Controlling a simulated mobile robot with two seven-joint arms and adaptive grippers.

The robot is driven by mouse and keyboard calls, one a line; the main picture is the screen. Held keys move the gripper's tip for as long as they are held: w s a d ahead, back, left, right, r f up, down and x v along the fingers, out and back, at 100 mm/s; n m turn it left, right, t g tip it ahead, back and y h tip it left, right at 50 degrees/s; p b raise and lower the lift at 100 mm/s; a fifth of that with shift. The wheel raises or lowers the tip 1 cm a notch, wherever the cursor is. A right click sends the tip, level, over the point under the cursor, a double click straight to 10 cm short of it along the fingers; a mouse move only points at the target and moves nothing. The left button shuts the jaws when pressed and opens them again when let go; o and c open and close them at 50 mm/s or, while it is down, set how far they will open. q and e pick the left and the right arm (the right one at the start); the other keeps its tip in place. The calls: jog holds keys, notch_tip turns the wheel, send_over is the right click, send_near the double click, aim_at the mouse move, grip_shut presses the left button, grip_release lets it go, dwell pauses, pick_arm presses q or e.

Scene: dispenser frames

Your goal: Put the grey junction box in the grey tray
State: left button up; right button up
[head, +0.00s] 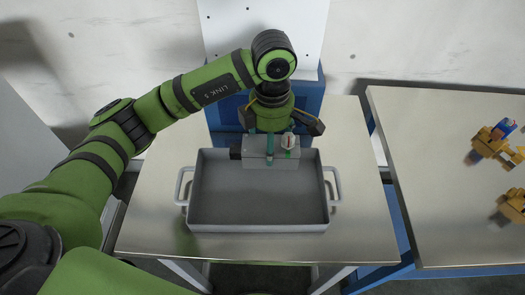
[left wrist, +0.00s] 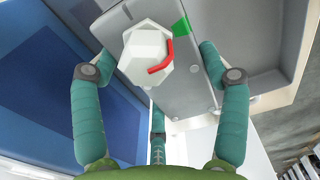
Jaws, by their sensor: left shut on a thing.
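The grey junction box (head: 257,160) is held in my left gripper (head: 278,146) in the head view. It overlaps the back wall of the grey tray (head: 258,228); its exact height above the tray is hard to tell. In the left wrist view the teal fingers of my left gripper (left wrist: 155,70) close around the box (left wrist: 185,88). A white faceted knob with a red mark and a green patch show on the box. The tray's inside is otherwise empty. It also shows in the left wrist view (left wrist: 262,88). My right gripper is not in view.
The tray stands on a pale table (head: 360,215) with handles at both sides. A blue unit with a white panel (head: 300,30) stands behind it.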

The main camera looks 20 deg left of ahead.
aim_at(263, 159)
pick_arm(q)
jog(key=shift+s+a+f, duration=0.45)
jog(key=shift+s+a, duration=0.15)
jog(key=shift+s, duration=0.1)
jog(key=shift+f+p, duration=0.25)
jog(key=shift+p, duration=0.1)
notch_tip(263, 159, down, 4)
jog(key=shift+r+p, duration=0.15)
jog(key=shift+p, duration=0.55)
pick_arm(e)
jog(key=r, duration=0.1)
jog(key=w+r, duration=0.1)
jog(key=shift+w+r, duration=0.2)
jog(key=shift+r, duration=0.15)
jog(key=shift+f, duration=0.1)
pick_arm(q)
jog(key=shift+f+b, duration=0.25)
jog(key=shift+b, duration=0.05)
jog(key=o, duration=1.3)
jog(key=shift+r, duration=0.1)
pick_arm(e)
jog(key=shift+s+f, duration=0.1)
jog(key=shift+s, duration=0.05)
